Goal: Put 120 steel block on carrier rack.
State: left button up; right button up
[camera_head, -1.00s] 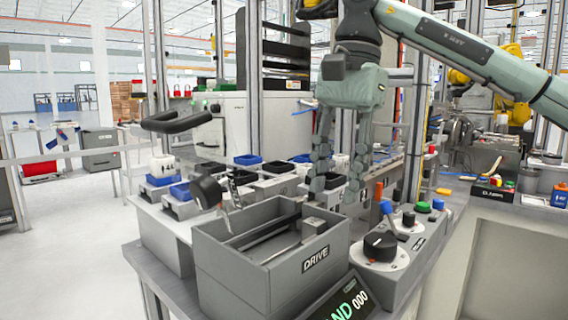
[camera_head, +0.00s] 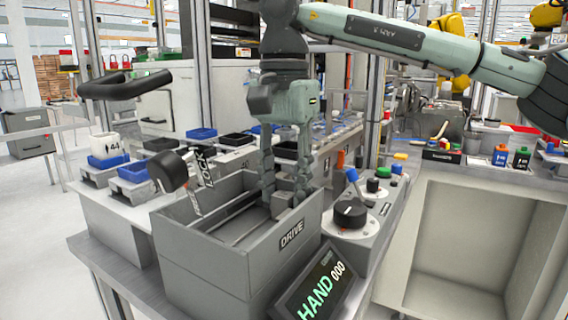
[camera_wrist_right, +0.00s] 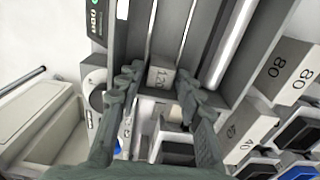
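The grey steel block marked 120 (camera_wrist_right: 160,78) sits in the grey box labelled DRIVE (camera_head: 291,235); in the head view the block (camera_head: 281,203) is partly hidden by my fingers. My right gripper (camera_head: 285,190) points down into the box. In the wrist view its two fingers (camera_wrist_right: 158,75) stand on either side of the block, with narrow gaps showing, so it looks open around the block. My left gripper is not in view. I cannot tell for sure which structure is the carrier rack.
Grey blocks marked 80 (camera_wrist_right: 296,72) and 40 (camera_wrist_right: 249,127) stand beside the box. Blue and black trays (camera_head: 201,133) line the bench behind. A control panel with a black knob (camera_head: 350,213) and a HAND 000 display (camera_head: 323,283) stand close at the right.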

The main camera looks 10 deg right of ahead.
aim_at(283, 193)
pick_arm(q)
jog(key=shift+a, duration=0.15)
pick_arm(e)
jog(key=shift+f, duration=0.35)
